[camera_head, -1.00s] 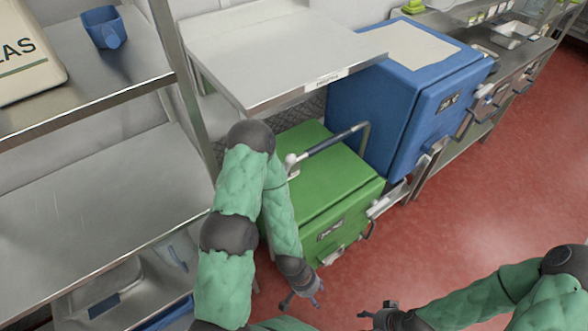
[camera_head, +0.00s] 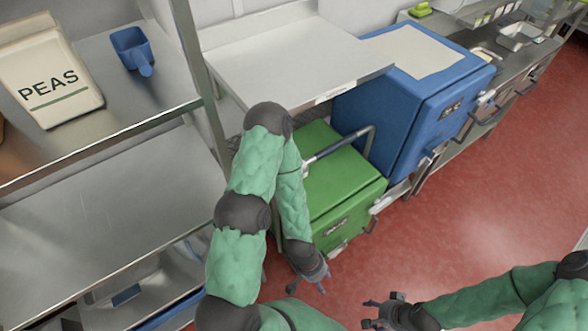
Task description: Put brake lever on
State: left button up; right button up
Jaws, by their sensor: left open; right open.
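A green box-shaped unit (camera_head: 345,190) with a grey bar handle (camera_head: 338,146) on top stands on the red floor at the centre. A blue box-shaped unit (camera_head: 400,110) stands behind it to the right. I cannot single out a brake lever on either one; the low parts are small or hidden. My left gripper (camera_head: 307,286) is open and empty, in front of the green unit's lower front in the picture. My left arm covers the green unit's left side. My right gripper (camera_head: 372,313) is open and empty over the floor at the lower middle, apart from both units.
A pale tabletop (camera_head: 290,55) juts out beside the units. A steel counter (camera_head: 490,50) runs along the back right. The red floor (camera_head: 470,220) is clear on the right.

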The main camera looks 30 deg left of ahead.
pick_arm(q)
notch_tip(320, 180, up, 31)
jog(key=s+a+p, duration=0.1)
jog(key=p, duration=3)
jog(key=w+a+r+n+t+y, duration=0.1)
jog(key=w+a+r+n+y, duration=0.2)
jog(key=w+a+n+y, duration=1)
jog(key=w+a+f+m+h+b, duration=0.1)
jog(key=w+a+f+b, duration=0.1)
jog(key=f+b, duration=0.1)
jog(key=w+a+f+m+h+b, duration=0.2)
jog(key=f+b, duration=0.1)
jog(key=b, duration=0.1)
jog(key=w+a+f+m+h+b, duration=0.1)
jog(key=w+a+f+b, duration=0.1)
jog(key=f+b, duration=0.1)
jog(key=shift+w+h, duration=0.1)
jog(key=shift+h, duration=0.3)
jog(key=shift+r, duration=0.3)
jog(key=shift+w+a+f, duration=0.1)
jog(key=shift+a+f, duration=0.15)
jog(key=shift+f, duration=0.3)
